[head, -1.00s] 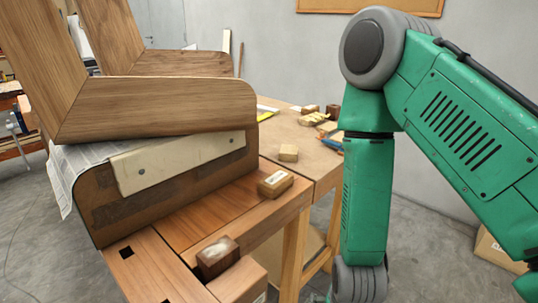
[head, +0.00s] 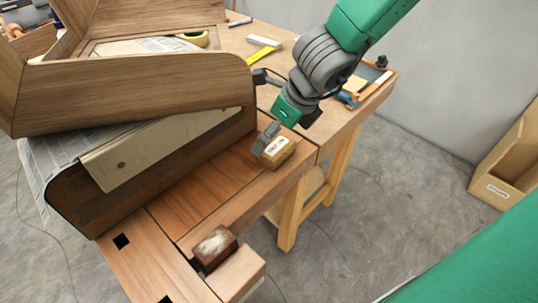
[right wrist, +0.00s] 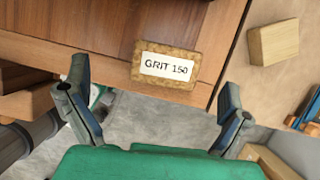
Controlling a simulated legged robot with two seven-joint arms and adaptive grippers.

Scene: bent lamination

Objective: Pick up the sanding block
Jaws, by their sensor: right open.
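The sanding block (head: 277,151) is a small brown cork-like block with a white label. It lies on the wooden bench top near its right edge, beside the bent wooden piece. In the right wrist view the sanding block (right wrist: 166,81) shows its label, "GRIT 150", between and beyond the two open fingers. My right gripper (head: 264,107) is open and empty, close to the block; in the head view one grey finger overlaps the block's upper left corner. I cannot tell whether it touches. The right gripper (right wrist: 155,76) also shows in its wrist view. My left gripper is out of view.
A large bent wood lamination (head: 140,95) stands just left of the block. Another dark-topped block (head: 215,247) sits at the bench's front. A second table (head: 330,125) behind holds tape and tools. A wooden box (head: 510,165) stands at right; the floor between is clear.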

